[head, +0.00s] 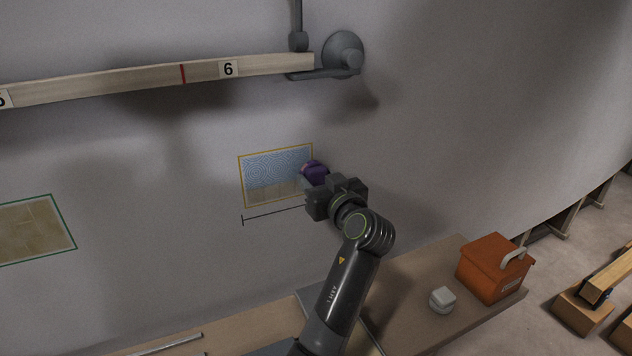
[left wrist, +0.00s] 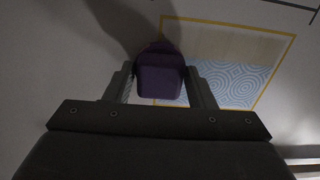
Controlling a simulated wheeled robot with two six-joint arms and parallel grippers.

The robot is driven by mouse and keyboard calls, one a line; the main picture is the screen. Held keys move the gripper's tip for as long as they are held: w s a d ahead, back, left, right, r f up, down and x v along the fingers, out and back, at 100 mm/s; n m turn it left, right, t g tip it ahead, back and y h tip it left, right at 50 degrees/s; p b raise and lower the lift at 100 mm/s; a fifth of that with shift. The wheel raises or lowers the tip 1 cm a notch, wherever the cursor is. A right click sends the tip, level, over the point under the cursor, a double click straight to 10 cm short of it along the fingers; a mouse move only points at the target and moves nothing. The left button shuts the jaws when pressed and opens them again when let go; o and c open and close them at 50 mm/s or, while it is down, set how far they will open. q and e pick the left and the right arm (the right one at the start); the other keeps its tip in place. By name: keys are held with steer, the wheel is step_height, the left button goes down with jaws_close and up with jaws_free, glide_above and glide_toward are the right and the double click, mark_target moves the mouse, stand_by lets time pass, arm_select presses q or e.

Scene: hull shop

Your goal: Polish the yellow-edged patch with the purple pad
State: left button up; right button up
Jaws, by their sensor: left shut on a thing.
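The yellow-edged patch (head: 277,166) is on the grey hull wall. Most of it shows a blue swirl pattern, with a dull tan strip along its lower edge. In the left wrist view the patch (left wrist: 225,75) appears turned, tan strip at the top and blue below. My left gripper (head: 314,184) is shut on the purple pad (head: 315,172) at the patch's right edge. In the left wrist view the pad (left wrist: 159,76) sits between the two fingers and covers part of the yellow border. I cannot tell whether the pad touches the hull. My right gripper is not in view.
A green-edged tan patch (head: 37,229) is at far left. A wooden batten (head: 130,83) with numbers and a grey suction mount (head: 344,54) are above.

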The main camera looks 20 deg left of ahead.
mark_target(295, 187)
arm_select(q)
steer(key=shift+s+a+f+b, duration=0.15)
steer(key=shift+f+b, duration=0.15)
steer(key=shift+f, duration=0.35)
steer(key=shift+s+a+f, duration=0.3)
steer(key=shift+a+f, duration=0.05)
steer(key=shift+s+a+f, duration=0.5)
steer(key=shift+s+a, duration=0.3)
steer(key=shift+s, duration=0.1)
steer(key=shift+s+a+r+p, duration=0.1)
steer(key=shift+s+a+p, duration=0.3)
steer(key=shift+s+a, duration=0.3)
steer(key=shift+s+a+r+p, duration=0.35)
steer(key=shift+s+r+p, duration=0.2)
steer(key=shift+s+p, duration=0.25)
steer(key=shift+s+a+r+p, duration=0.2)
steer(key=shift+s+a+p, duration=0.4)
steer(key=shift+s+p, duration=0.1)
steer(key=shift+s+a+r+p, duration=0.1)
steer(key=shift+s+a+p, duration=0.3)
steer(key=shift+s+a, duration=0.4)
steer(key=shift+s+a+p, duration=0.5)
steer(key=shift+s+a, duration=0.6)
steer(key=shift+s, duration=0.2)
steer(key=o, duration=0.3)
steer(key=c, duration=0.3)
steer(key=shift+d+f, duration=0.1)
steer(key=shift+f, duration=0.1)
steer(key=shift+s+d, duration=0.35)
steer(key=shift+d, duration=0.1)
